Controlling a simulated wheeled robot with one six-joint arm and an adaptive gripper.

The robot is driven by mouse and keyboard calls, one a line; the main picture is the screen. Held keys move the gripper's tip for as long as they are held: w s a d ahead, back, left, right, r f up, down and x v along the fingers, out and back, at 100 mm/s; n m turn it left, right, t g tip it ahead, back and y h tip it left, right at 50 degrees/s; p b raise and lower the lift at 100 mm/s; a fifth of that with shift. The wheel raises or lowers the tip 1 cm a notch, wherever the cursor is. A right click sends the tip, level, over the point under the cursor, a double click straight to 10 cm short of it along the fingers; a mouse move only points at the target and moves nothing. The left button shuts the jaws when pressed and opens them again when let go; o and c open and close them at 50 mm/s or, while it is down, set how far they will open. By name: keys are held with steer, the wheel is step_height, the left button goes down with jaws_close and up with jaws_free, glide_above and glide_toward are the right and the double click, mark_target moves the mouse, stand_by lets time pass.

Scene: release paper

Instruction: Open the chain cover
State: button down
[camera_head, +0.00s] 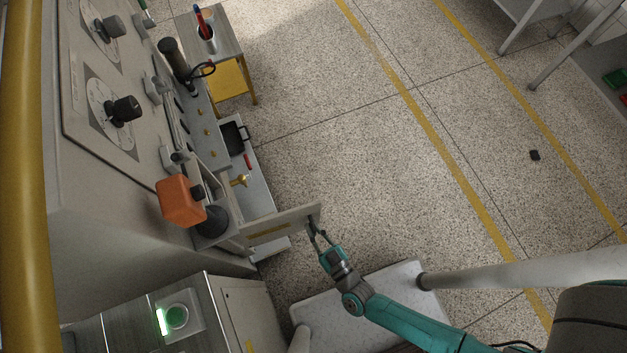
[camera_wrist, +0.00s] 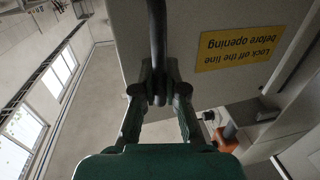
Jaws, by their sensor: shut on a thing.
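The chain cover (camera_head: 282,224) is a flat grey panel with a yellow label. In the head view it stands out from the machine's side, swung away from it, with its free edge towards my arm. My gripper (camera_head: 317,228) is at that free edge. In the wrist view the cover (camera_wrist: 215,25) fills the upper middle and its yellow label (camera_wrist: 240,48) reads upside down, "Lock off the line before opening". A dark bar handle (camera_wrist: 157,35) runs down between my gripper's fingers (camera_wrist: 160,92), which are shut on it.
An orange box (camera_head: 180,200) and dials are on the machine to the left. A green-lit button (camera_head: 177,316) sits on the cabinet below the cover. A small side table (camera_head: 228,48) stands further back. The speckled floor to the right is mostly clear.

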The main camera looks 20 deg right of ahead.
mark_target(306, 209)
steer(key=shift+s+d, duration=0.1)
steer(key=shift+d, duration=0.05)
steer(key=c, duration=1.2)
jaws_free()
steer(key=shift+r, duration=0.1)
step_height(306, 209, up, 10)
steer(key=shift+f, duration=0.1)
steer(key=s+d+r+m+g+h, duration=0.1)
steer(key=s+d+r+h, duration=0.1)
steer(key=s+d+r, duration=0.3)
steer(key=s+d+r+m+g+h, duration=0.1)
steer(key=s+d+r+h, duration=0.1)
steer(key=s+d+r, duration=0.4)
steer(key=s+r, duration=0.5)
steer(key=r, duration=0.1)
steer(key=shift+m+g, duration=0.3)
steer(key=shift+g, duration=0.1)
